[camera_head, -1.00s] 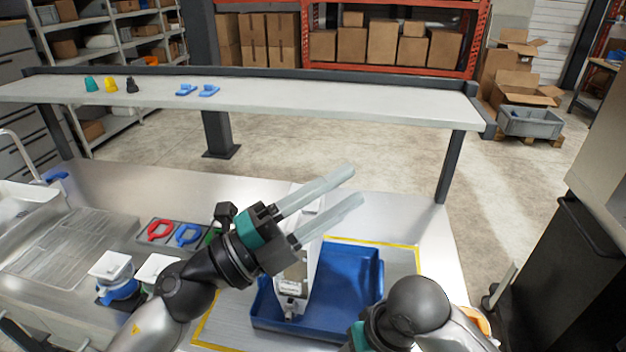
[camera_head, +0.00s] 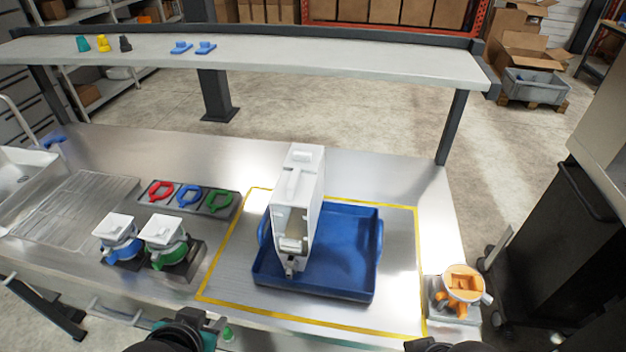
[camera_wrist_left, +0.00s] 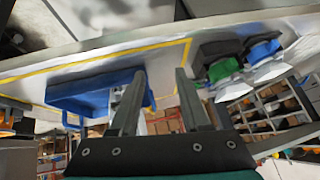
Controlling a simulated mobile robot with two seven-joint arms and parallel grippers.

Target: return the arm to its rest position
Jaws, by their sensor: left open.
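My left gripper shows in the left wrist view (camera_wrist_left: 158,88) with its two grey fingers apart and nothing held between them. In the head view only dark and teal parts of my left arm show at the bottom edge, left of centre, clear of the objects on the bench. Its fingers are out of that picture. A dark part of my other arm shows at the bottom right edge; its gripper is not in the picture. A white dispenser (camera_head: 301,195) stands upright at the blue tray (camera_head: 345,285), which also shows in the wrist view (camera_wrist_left: 80,95).
Yellow tape frames the tray area. An orange-filled container (camera_head: 462,285) stands at the right. A raised shelf (camera_head: 330,62) crosses behind.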

